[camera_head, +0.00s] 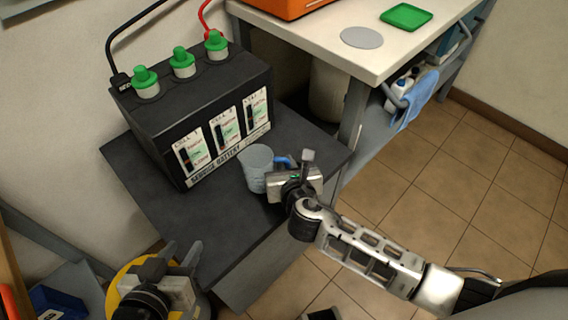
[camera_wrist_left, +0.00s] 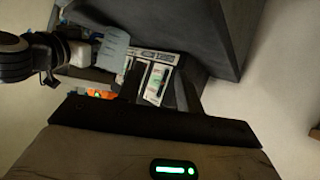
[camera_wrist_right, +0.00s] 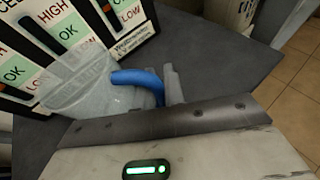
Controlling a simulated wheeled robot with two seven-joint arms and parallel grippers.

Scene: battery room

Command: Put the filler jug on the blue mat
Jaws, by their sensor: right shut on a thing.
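The filler jug (camera_head: 256,168) is a translucent pale cup with a blue handle, in front of the battery's right part. It also shows in the right wrist view (camera_wrist_right: 85,88), upright or nearly so. My right gripper (camera_head: 304,164) is shut on the jug's blue handle (camera_wrist_right: 136,78). I cannot tell whether the jug's base touches the dark stand. My left gripper (camera_head: 182,256) is low at the left, away from the jug, its fingers apart and nothing seen between them. I cannot make out a blue mat in any view.
The black battery (camera_head: 200,110) with green caps and cables stands on the dark stand (camera_head: 215,225). A white bench (camera_head: 330,45) holds a grey disc (camera_head: 361,37) and a green tray (camera_head: 406,16). A blue cloth (camera_head: 422,92) hangs below. Tiled floor is open at right.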

